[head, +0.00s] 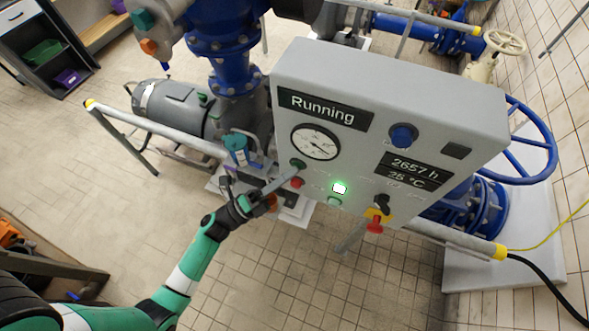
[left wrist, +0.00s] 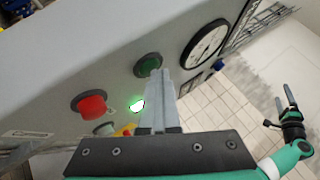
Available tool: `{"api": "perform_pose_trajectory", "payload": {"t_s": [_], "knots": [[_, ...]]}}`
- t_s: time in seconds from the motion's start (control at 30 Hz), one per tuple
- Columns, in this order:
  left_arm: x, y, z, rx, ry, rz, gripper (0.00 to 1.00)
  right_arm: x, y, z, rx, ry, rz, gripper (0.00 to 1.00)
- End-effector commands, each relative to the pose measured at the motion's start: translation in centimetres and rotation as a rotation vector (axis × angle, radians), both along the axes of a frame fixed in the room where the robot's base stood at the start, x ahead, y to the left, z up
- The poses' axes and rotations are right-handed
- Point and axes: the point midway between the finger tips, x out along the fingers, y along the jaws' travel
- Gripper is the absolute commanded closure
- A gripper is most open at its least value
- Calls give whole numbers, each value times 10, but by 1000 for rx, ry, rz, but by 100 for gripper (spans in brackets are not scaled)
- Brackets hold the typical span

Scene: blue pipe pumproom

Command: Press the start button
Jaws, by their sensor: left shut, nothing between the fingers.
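The green round button (head: 298,165) is on the grey control panel (head: 300,75), below the gauge, and shows dark green in the left wrist view (left wrist: 148,65). My left gripper (head: 294,173) is shut and empty. Its fingertips (left wrist: 163,72) are at the green button and overlap its edge in the wrist view. I cannot tell if they touch it. The display (head: 325,110) reads "Running". A square lamp (head: 339,188) glows bright green. A second gripper (left wrist: 284,103), likely my right one, shows small at the right of the wrist view; its jaw state is unclear.
A red button (head: 297,183) sits just below the green one. A blue knob (head: 403,135), a black selector (head: 381,203) and a red-yellow switch (head: 376,222) are farther right. A metal rail (head: 170,138) runs left of the panel, with a grey motor (head: 178,105) behind it.

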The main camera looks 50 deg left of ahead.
Motion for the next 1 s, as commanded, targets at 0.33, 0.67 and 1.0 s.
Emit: {"api": "perform_pose_trajectory", "payload": {"t_s": [0.33, 0.67, 1.0], "knots": [[-8, -3, 0, 0, 0, 1, 100, 0, 0, 1, 0, 0, 0, 0], [-24, -12, 0, 0, 2, 1, 100, 0, 0, 4, 0, 0, 0, 0], [-57, -29, 0, 0, 1, 0, 100, 0, 0, 5, 0, 0, 0, 0]]}}
